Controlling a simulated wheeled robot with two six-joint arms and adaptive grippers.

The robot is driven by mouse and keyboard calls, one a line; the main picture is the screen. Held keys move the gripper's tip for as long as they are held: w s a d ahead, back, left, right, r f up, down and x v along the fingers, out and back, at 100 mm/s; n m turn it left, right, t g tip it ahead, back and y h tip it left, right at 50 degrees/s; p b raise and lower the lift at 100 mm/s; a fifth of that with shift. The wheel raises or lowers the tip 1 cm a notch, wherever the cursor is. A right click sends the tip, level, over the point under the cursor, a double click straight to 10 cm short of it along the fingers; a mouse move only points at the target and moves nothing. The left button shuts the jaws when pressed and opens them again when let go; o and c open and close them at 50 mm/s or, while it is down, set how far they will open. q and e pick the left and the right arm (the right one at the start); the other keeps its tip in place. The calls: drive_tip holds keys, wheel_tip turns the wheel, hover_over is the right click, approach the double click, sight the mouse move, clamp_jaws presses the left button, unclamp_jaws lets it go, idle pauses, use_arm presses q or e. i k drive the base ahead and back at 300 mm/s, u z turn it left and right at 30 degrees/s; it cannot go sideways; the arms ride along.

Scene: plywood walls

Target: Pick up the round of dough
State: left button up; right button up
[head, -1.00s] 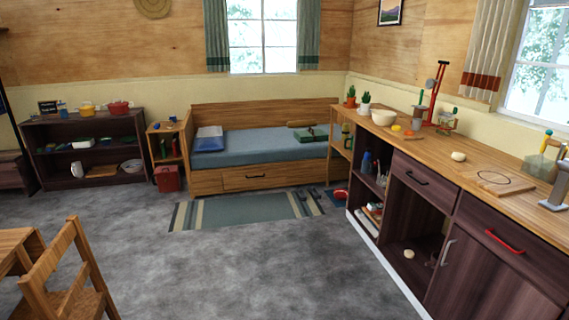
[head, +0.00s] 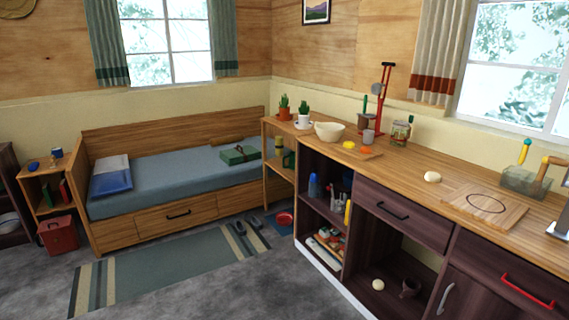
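A pale cream round lump (head: 432,177), which looks like the round of dough, lies on the wooden counter to the left of a wooden board (head: 508,214) with a dark ring on it. A similar pale round thing (head: 378,285) sits on the floor of the open cabinet below the counter, beside a dark mug-like object (head: 410,288). I cannot tell for sure which of the two is the dough. Neither of my grippers is in view.
The counter (head: 455,180) runs along the right wall. A bed (head: 160,180) is at the back left. The grey floor in front is clear beyond the striped rug (head: 165,268).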

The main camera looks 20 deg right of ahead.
sight(431, 177)
drive_tip(key=z, duration=0.25)
drive_tip(key=i, duration=1.15)
drive_tip(key=z, duration=1.15)
drive_tip(key=i, duration=0.8)
drive_tip(key=z, duration=1.5)
drive_tip(key=i, duration=0.85)
drive_tip(key=z, duration=0.45)
